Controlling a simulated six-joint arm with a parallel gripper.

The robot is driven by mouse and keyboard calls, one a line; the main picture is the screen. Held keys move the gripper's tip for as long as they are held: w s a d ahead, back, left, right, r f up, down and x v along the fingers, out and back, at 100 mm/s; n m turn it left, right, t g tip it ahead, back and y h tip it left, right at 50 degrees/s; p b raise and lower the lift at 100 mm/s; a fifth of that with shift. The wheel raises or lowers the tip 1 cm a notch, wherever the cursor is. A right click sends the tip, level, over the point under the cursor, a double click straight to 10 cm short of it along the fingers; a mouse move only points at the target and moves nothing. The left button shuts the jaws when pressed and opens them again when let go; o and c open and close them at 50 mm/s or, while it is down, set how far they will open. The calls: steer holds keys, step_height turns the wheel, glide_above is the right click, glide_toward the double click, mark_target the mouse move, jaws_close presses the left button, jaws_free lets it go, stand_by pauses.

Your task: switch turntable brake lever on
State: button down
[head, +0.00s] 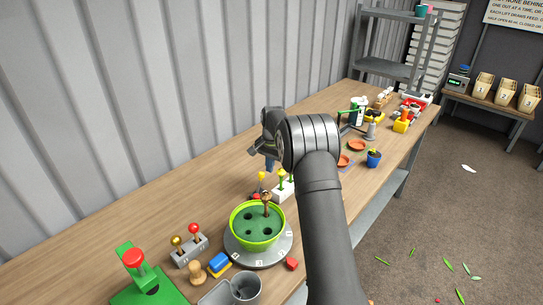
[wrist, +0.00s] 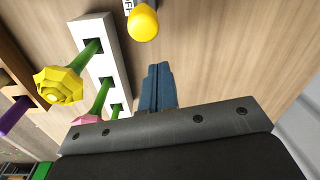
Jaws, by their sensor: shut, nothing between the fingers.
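A small lever with a round yellow knob (head: 262,175) stands behind the turntable (head: 287,243), a grey disc bearing a green pot (head: 257,241). In the wrist view the yellow knob (wrist: 143,22) is at the top edge, beside a white label with partly cut-off lettering. My gripper's blue fingers (wrist: 158,68) are together, empty, and point toward the knob with a gap between. In the head view my gripper (head: 270,167) is just beyond the knob, partly hidden by my arm. I cannot tell the lever's setting.
A white holder (wrist: 97,62) with tulips, one yellow (wrist: 58,86) and one pink, stands close left of my fingers in the wrist view. A box with red and gold knobbed levers (head: 189,249) is left of the turntable. Bare wood lies right of my fingers.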

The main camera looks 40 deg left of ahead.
mark_target(261, 173)
steer(key=shift+s+d+r, duration=0.2)
steer(key=shift+s+r, duration=0.2)
steer(key=shift+s, duration=0.35)
steer(key=shift+s+d+r, duration=0.15)
steer(key=shift+s+r, duration=0.2)
steer(key=shift+s, duration=0.35)
steer(key=shift+s, duration=0.1)
steer(key=shift+s+r+t, duration=0.15)
steer(key=shift+t, duration=0.15)
steer(key=shift+s, duration=0.1)
steer(key=shift+s+r+t, duration=0.2)
steer(key=shift+s+t, duration=0.3)
steer(key=shift+t, duration=0.05)
steer(key=shift+s+r+t, duration=0.15)
steer(key=shift+s+t, duration=0.35)
steer(key=shift+t, duration=0.05)
steer(key=s+t, duration=0.2)
steer(key=shift+s+r+t, duration=0.2)
steer(key=shift+s+t, duration=0.05)
steer(key=shift+t, duration=0.15)
steer(key=shift+s+f, duration=0.15)
steer(key=shift+s, duration=0.8)
steer(key=shift+s+f, duration=0.15)
steer(key=shift+s, duration=0.05)
